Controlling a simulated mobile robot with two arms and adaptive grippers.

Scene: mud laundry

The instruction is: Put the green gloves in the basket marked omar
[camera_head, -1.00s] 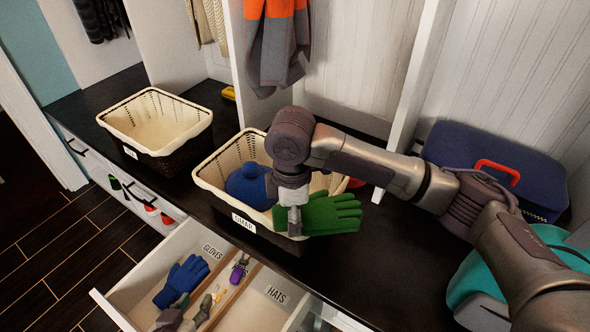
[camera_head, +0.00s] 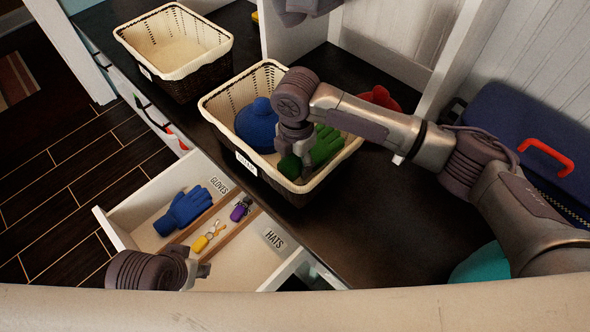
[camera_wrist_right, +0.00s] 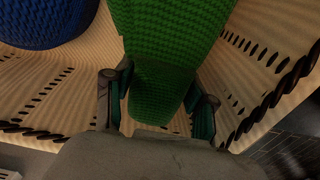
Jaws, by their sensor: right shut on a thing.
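The green gloves (camera_head: 325,147) are inside the cream-lined basket marked omar (camera_head: 352,147), at its right end. My right gripper (camera_head: 300,168) reaches down into this basket and is shut on the gloves. In the right wrist view, the green knit (camera_wrist_right: 165,40) passes between the two fingers of the right gripper (camera_wrist_right: 160,100), with the basket's lining around it. The basket's white label (camera_head: 246,163) is on its front. My left gripper (camera_head: 203,271) is low over the open drawer, partly hidden behind its own wrist; its jaws are unclear.
A blue knit hat (camera_head: 257,124) sits in the same basket, left of the gloves. An empty basket (camera_head: 172,42) stands further left. The open drawer (camera_head: 150,238) below holds blue gloves (camera_head: 184,209). A red item (camera_head: 380,97) lies behind the basket.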

